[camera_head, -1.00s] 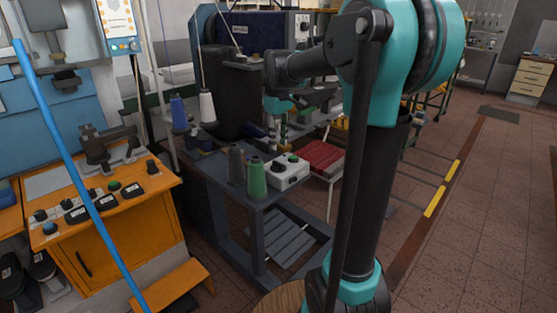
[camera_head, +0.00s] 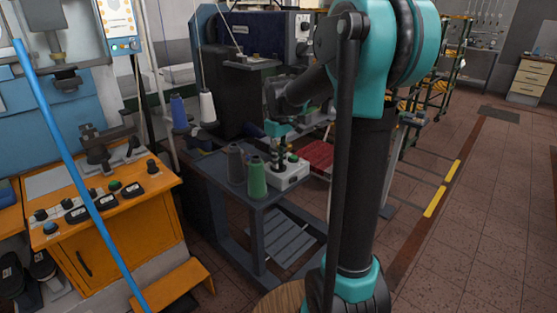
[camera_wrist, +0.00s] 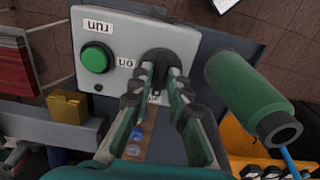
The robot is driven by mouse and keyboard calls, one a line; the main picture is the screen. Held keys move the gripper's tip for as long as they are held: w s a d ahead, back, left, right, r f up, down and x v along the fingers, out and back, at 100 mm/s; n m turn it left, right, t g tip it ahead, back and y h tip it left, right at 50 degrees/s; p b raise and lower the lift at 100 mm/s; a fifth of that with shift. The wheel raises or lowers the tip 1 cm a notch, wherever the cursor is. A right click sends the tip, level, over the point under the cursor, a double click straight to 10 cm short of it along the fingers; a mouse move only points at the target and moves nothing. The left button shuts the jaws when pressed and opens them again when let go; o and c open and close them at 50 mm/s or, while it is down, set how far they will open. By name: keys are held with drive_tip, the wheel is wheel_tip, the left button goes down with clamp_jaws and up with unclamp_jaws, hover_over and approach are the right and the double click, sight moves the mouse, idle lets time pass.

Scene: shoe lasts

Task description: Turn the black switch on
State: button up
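The black switch (camera_wrist: 160,58) is a dark knob on a light grey control box (camera_wrist: 105,38). In the wrist view an upside-down "on" label shows to its left, and another label below it is mostly hidden by the fingers. My gripper (camera_wrist: 161,76) is open, its two fingertips spread on either side of the switch's lower part. I cannot tell whether they touch it. In the head view my gripper (camera_head: 281,156) points down over the box (camera_head: 290,177), and the switch is hidden there.
A green button (camera_wrist: 95,58) marked "run" is left of the switch. A green thread cone (camera_wrist: 245,90) stands close on the right. A dark grey cone (camera_head: 236,163) stands on the same dark table (camera_head: 215,176). Red material (camera_head: 318,155) lies behind the box.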

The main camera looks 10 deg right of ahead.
clamp_jaws()
drive_tip(key=shift+m, duration=0.3)
drive_tip(key=m, duration=0.3)
drive_tip(key=shift+m, duration=0.3)
drive_tip(key=m, duration=1.3)
drive_tip(key=shift+m, duration=0.3)
drive_tip(key=shift+o, duration=2.3)
unclamp_jaws()
